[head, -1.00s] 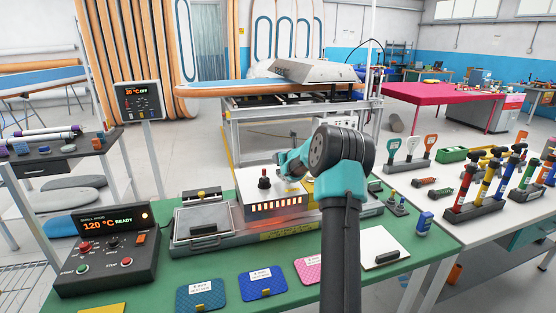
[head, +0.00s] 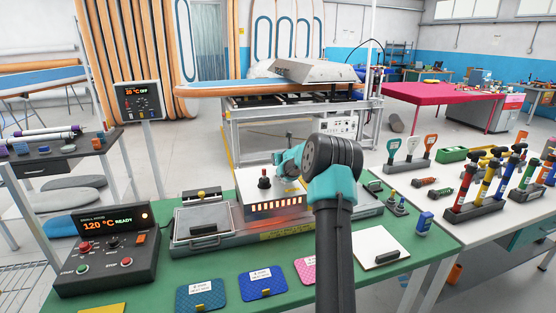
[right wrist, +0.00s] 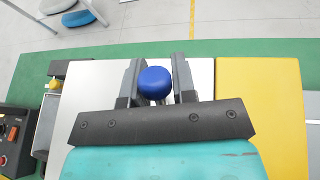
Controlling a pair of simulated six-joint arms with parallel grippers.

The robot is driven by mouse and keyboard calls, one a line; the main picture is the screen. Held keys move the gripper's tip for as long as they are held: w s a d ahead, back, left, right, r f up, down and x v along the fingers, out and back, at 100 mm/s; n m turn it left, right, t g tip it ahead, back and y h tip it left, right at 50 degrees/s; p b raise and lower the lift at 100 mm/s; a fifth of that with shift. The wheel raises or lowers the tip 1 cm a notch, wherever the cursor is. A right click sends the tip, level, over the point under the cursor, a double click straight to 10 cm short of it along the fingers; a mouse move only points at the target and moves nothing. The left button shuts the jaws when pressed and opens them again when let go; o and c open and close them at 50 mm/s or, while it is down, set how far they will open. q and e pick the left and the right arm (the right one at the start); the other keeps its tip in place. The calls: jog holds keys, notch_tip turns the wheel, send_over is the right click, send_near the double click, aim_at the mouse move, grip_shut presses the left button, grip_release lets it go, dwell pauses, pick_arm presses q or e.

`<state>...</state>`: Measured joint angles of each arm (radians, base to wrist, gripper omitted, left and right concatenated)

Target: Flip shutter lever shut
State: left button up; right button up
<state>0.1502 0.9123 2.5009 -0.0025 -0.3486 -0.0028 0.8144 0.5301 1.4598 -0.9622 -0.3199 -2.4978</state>
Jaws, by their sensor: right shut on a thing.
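A blue round knob (right wrist: 154,82), apparently the top of the shutter lever, sits between the two dark fingers of my right gripper (right wrist: 157,88) in the right wrist view. The gripper is shut on it. The lever's shaft below the knob is hidden. In the head view my right arm reaches over the pale-topped heater unit (head: 276,206), which glows orange through its front slots. My left gripper is not in view.
A control box (head: 105,255) reading 120 °C READY sits at the front left of the green table (head: 150,298). Blue swatches (head: 263,283) and a white plate (head: 366,260) lie in front.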

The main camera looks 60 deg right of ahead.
grip_shut()
jog(key=shift+s+a+r+n+t+h, duration=0.15)
jog(key=shift+s+a+r+t+h, duration=0.15)
jog(key=shift+t, duration=0.25)
jog(key=shift+s+a+r+n+t+h, duration=0.15)
jog(key=shift+t+h, duration=0.2)
jog(key=shift+t, duration=0.25)
jog(key=shift+s+a+r+n+t+h, duration=0.15)
jog(key=shift+s+t+h, duration=0.15)
jog(key=shift+t, duration=0.25)
